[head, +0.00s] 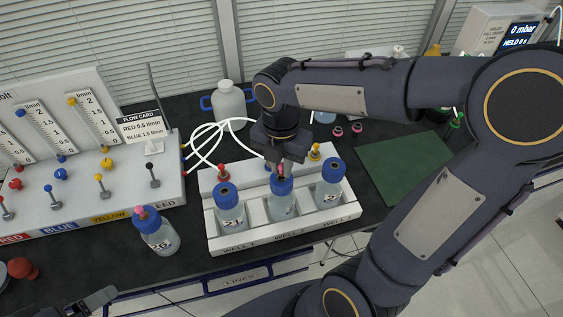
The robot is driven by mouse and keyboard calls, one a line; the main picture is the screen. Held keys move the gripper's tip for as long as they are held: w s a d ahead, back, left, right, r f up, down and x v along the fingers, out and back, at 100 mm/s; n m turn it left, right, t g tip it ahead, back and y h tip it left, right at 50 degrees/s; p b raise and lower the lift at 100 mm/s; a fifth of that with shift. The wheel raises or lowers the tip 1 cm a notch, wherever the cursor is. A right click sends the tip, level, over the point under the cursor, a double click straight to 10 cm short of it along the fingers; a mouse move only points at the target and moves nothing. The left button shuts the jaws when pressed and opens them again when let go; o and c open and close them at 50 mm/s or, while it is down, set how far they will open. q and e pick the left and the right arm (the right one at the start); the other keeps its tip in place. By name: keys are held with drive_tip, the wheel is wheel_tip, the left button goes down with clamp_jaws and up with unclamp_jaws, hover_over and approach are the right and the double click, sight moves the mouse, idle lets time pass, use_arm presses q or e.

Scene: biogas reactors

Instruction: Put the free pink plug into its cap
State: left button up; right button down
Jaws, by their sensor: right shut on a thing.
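The rack (345,214) holds three blue-capped bottles in its wells. My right gripper (281,171) is shut right above the blue cap (281,186) of the middle bottle. A small pink bit shows at its fingertips, taken to be the pink plug; the fingers hide most of it. I cannot tell whether it touches the cap. Another bottle (158,236) stands left of the rack with a pink plug (147,213) on its blue cap. Two pink pieces (338,131) lie on the table behind the rack. My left gripper (95,303) is partly in view at the bottom left; its jaws are unclear.
A flow panel (90,190) with knobs and a flow card (143,130) stands at the left. White tubes run from it behind the rack, near a white jug (229,103). A green mat (400,168) lies clear at the right, partly behind my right arm.

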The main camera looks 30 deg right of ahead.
drive_tip(key=shift+f+b, duration=0.45)
drive_tip(key=shift+f, duration=0.35)
idle(0.6)
idle(0.4)
drive_tip(key=c, duration=1.3)
unclamp_jaws()
wheel_tip(320, 180, up, 8)
drive_tip(key=shift+f, duration=0.1)
drive_tip(key=s+f+m+t+y, duration=0.1)
drive_tip(key=s+m, duration=0.3)
drive_tip(key=m, duration=0.5)
drive_tip(key=s+f+m+t+y, duration=0.1)
drive_tip(key=s+m, duration=0.3)
drive_tip(key=m, duration=0.5)
drive_tip(key=s+a+f+m+t+y, duration=0.1)
drive_tip(key=s+f+m+t, duration=0.2)
drive_tip(key=m, duration=0.6)
drive_tip(key=shift+s+t+y, duration=0.3)
drive_tip(key=shift+s+y, duration=0.1)
